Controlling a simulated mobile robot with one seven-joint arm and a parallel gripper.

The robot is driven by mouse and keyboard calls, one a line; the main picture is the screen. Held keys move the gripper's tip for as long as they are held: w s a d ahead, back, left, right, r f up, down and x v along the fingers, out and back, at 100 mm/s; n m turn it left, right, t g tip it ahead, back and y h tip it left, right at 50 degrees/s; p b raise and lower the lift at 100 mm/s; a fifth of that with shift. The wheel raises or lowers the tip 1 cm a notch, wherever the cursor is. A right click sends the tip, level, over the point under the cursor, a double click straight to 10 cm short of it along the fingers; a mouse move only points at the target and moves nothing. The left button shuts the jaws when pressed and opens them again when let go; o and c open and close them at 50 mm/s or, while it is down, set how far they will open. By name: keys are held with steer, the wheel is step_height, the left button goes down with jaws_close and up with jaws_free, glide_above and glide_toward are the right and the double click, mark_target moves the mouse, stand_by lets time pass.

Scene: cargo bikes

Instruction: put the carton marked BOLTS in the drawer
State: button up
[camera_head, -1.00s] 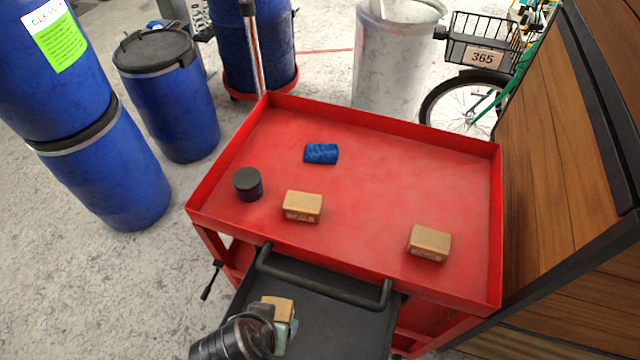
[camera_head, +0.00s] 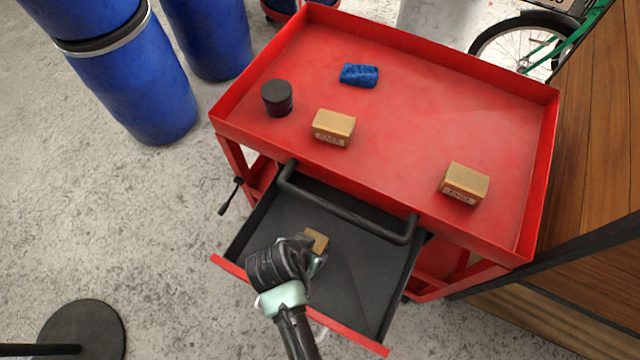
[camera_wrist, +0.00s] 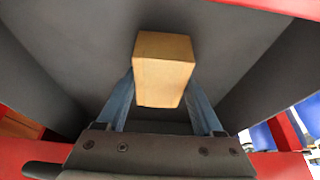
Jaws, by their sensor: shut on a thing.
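A small tan carton (camera_head: 316,239) is held at the tip of my gripper (camera_head: 312,256), over or inside the open dark drawer (camera_head: 365,270). The wrist view shows the carton (camera_wrist: 163,68) between the two blue fingers of my gripper (camera_wrist: 162,98), with the grey drawer floor and walls (camera_wrist: 225,50) around it. No lettering shows on the held carton's visible faces. I cannot tell whether the carton touches the drawer floor. Two other tan cartons, one at the middle (camera_head: 333,127) and one at the right (camera_head: 464,184), sit on the red cart top; their printed labels are too small to read.
The red cart top (camera_head: 400,130) has a raised rim and also holds a black round tub (camera_head: 277,98) and a blue item (camera_head: 359,75). A black handle bar (camera_head: 345,212) crosses the drawer's cart side. A wooden panel (camera_head: 600,150) stands at the right. The drawer is otherwise bare.

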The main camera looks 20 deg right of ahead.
mark_target(320, 232)
steer(key=shift+w+d, duration=0.5)
steer(key=shift+d, duration=0.1)
steer(key=w+d, duration=0.2)
steer(key=d, duration=0.1)
steer(key=shift+w+d, duration=0.1)
steer(key=shift+w, duration=0.1)
steer(key=shift+s+f, duration=0.1)
steer(key=shift+f, duration=0.45)
steer(key=shift+f, duration=0.1)
steer(key=shift+f+b, duration=0.15)
steer(key=shift+b, duration=0.2)
steer(key=o, duration=1.5)
